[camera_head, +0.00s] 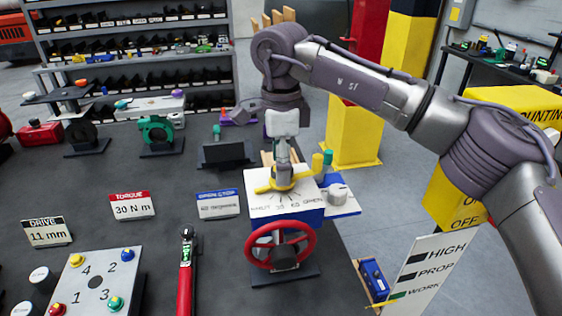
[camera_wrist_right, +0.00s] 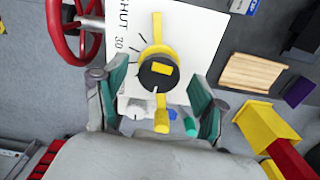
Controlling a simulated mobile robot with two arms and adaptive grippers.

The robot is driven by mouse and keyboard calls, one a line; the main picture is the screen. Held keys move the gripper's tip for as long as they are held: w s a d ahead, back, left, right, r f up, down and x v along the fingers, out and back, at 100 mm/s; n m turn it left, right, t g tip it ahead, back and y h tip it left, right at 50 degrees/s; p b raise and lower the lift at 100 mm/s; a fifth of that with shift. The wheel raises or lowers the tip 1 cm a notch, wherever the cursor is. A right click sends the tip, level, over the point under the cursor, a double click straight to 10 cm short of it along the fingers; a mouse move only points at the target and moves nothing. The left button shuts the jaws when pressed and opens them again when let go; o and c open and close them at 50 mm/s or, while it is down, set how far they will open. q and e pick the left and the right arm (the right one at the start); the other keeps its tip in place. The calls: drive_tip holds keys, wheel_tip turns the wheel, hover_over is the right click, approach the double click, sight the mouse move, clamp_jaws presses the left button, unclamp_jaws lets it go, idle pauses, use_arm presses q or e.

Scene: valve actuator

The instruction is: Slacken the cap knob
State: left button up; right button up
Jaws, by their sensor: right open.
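The valve actuator has a white dial plate (camera_head: 262,206) on top, marked with a scale from shut to open; the plate also shows in the right wrist view (camera_wrist_right: 122,42). A yellow pointer bar lies across the dial (camera_wrist_right: 157,27). A round black knob (camera_wrist_right: 158,80) with a yellow mark, apparently the cap knob, sits on the pointer's middle. My right gripper (camera_head: 284,172) points down over it. In the right wrist view its teal-padded fingers (camera_wrist_right: 158,92) are open, one on each side of the knob, with gaps visible. My left gripper is not seen.
A red handwheel (camera_head: 309,246) is on the actuator's front. A HIGH/PROP/WORK sign (camera_head: 432,262) is at right.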

wheel_tip(320, 180, up, 12)
idle(0.4)
